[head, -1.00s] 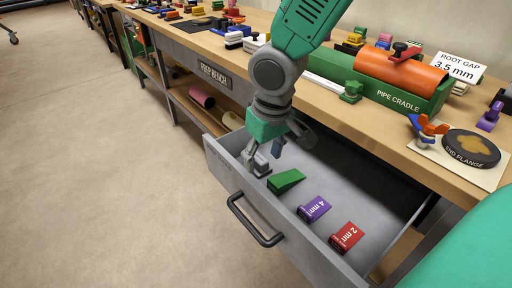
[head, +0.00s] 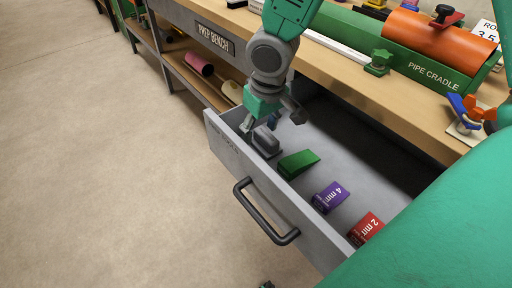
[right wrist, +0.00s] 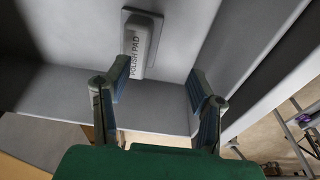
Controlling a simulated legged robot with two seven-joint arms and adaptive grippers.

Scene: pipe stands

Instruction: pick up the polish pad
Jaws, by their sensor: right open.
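The polish pad (head: 267,141) is a grey block on a flat base at the left end of the open drawer (head: 345,165). In the right wrist view its label reads POLISH PAD on the grey block (right wrist: 139,48). My right gripper (head: 260,124) is just above the pad in the head view, with its fingers pointing down. In the right wrist view its two fingers (right wrist: 157,78) are spread with nothing between them, and the pad lies beyond the fingertips, nearer the left one.
A green wedge (head: 298,163), a purple 4 mm block (head: 330,197) and a red 2 mm block (head: 367,228) lie along the drawer. The drawer's front wall with its handle (head: 264,212) is close by. The bench top (head: 345,68) overhangs behind.

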